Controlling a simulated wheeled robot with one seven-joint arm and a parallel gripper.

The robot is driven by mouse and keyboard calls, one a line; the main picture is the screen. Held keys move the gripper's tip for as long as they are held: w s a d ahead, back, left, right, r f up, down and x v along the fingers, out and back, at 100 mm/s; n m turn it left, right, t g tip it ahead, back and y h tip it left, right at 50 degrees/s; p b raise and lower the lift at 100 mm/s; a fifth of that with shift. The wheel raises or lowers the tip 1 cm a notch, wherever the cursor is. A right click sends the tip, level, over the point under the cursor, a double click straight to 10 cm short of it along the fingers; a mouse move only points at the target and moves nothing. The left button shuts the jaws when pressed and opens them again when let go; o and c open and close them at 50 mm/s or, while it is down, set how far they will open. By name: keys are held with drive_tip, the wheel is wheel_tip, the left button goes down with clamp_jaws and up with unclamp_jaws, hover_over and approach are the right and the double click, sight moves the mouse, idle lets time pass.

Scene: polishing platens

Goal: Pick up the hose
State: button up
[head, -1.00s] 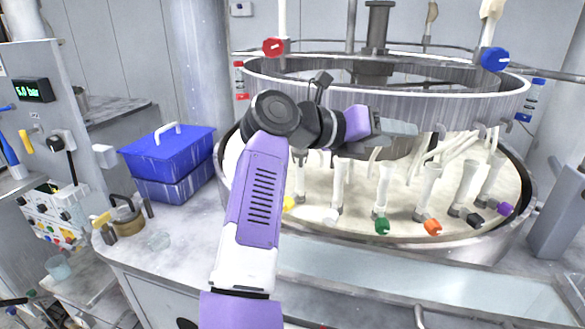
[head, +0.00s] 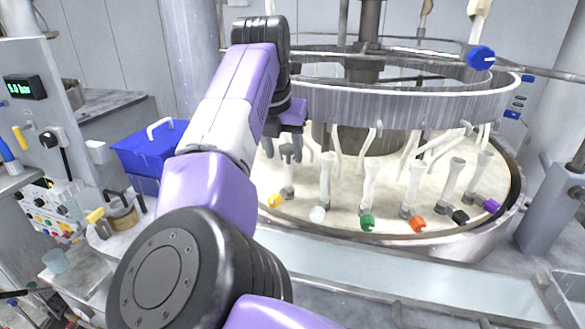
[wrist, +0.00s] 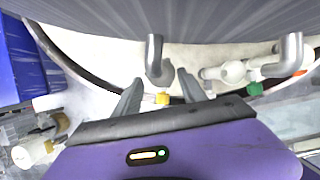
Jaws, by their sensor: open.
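Several pale upright hose-like tubes stand on the cream round platen (head: 345,205), each with a coloured fitting at its foot. From left to right the fittings are yellow (head: 275,201), white (head: 318,214), green (head: 368,222), orange (head: 417,224), black (head: 460,217) and purple (head: 491,205). Thin white curved hoses (head: 376,140) hang from the metal ring above. My gripper (wrist: 160,78) is open and points down near the yellow fitting, which shows between its fingers in the wrist view (wrist: 162,98). A grey bent nozzle (wrist: 156,62) is just beyond the fingertips. I cannot tell if anything touches.
The steel ring (head: 400,106) overhangs the platen close to my gripper. A raised rim (head: 440,243) surrounds the platen. A blue lidded box (head: 150,150) stands at left, beside a grey panel with a display (head: 24,88). A blue knob (head: 481,57) sits above the ring.

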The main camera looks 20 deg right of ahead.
sight(287, 162)
drive_tip(key=shift+s+p+x, duration=0.2)
drive_tip(key=shift+p+x, duration=0.3)
drive_tip(key=shift+x, duration=1)
drive_tip(key=shift+s+p+x, duration=0.15)
drive_tip(key=shift+p+x, duration=0.35)
drive_tip(key=shift+x, duration=0.95)
drive_tip(key=shift+f, duration=0.1)
clamp_jaws()
